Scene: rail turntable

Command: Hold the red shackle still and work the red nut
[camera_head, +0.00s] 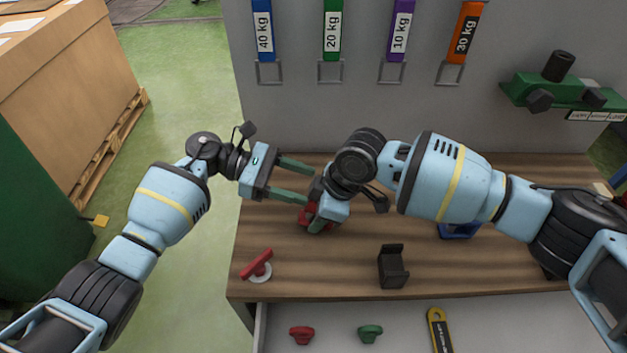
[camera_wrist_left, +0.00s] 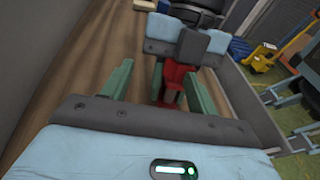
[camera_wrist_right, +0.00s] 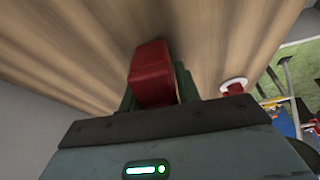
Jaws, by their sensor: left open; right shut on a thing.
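A red piece (camera_head: 331,226), seemingly the red shackle, stands on the wooden bench, mostly hidden by my right gripper (camera_head: 316,212). My right gripper is shut on it from above; its red block (camera_wrist_right: 152,72) fills the gap between the fingers in the right wrist view. My left gripper (camera_head: 312,184) is open and empty, just left of my right gripper and a little above the bench. In the left wrist view the red piece (camera_wrist_left: 173,88) shows beyond and between the open fingers, apart from them. I cannot tell the red nut apart from the shackle.
A red handle on a white ring (camera_head: 257,266) lies at the bench's front left. A black holder (camera_head: 392,266) and a blue part (camera_head: 459,230) stand to the right. The open drawer holds a red knob (camera_head: 302,335), a green knob (camera_head: 370,333) and a yellow tool (camera_head: 438,328).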

